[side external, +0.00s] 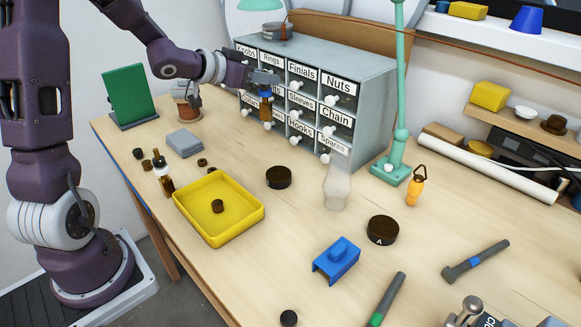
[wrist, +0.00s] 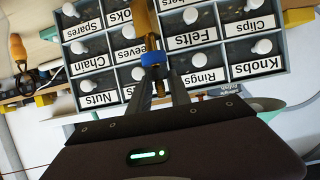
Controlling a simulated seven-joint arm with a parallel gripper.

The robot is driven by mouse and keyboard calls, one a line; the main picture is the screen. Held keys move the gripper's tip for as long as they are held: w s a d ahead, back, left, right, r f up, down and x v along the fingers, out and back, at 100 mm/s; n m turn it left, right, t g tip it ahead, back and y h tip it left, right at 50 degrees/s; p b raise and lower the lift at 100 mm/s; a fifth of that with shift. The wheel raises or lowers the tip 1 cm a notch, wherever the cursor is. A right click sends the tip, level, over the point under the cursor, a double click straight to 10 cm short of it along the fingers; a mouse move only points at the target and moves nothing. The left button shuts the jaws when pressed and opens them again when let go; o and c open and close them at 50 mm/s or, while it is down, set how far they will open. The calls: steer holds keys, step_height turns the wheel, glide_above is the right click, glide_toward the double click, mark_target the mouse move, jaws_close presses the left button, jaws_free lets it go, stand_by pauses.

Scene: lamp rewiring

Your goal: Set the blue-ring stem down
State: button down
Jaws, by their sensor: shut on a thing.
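My gripper (side external: 267,78) is raised in front of the drawer cabinet and is shut on the blue-ring stem. The stem (side external: 266,108) is amber-brown with a blue ring near its top, and it hangs roughly upright below the fingers, clear of the tabletop. In the wrist view, the blue ring (wrist: 153,58) sits between the fingertips (wrist: 156,76), with the brass-coloured stem (wrist: 146,25) reaching beyond it. The fingers hide part of the stem's upper end.
The labelled drawer cabinet (side external: 372,100) stands behind the stem. A yellow tray (side external: 190,222), dark discs (side external: 279,178), a frosted glass chimney (side external: 337,188), a blue cradle (side external: 336,266) and a green lamp (side external: 401,135) stand on the bench. Bare wood shows between the cabinet and tray.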

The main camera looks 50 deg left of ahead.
steer(key=s+d+m+g+h, duration=0.25)
steer(key=d+m+h, duration=0.35)
steer(key=d, duration=0.8)
steer(key=s+d+m+g+h, duration=0.65)
steer(key=s+d, duration=0.45)
steer(key=d, duration=0.2)
step_height(320, 180, down, 10)
steer(key=shift+s+d+m+t, duration=0.25)
steer(key=shift+d+m+t, duration=0.1)
steer(key=shift+t, duration=0.05)
steer(key=c, duration=1.2)
jaws_free()
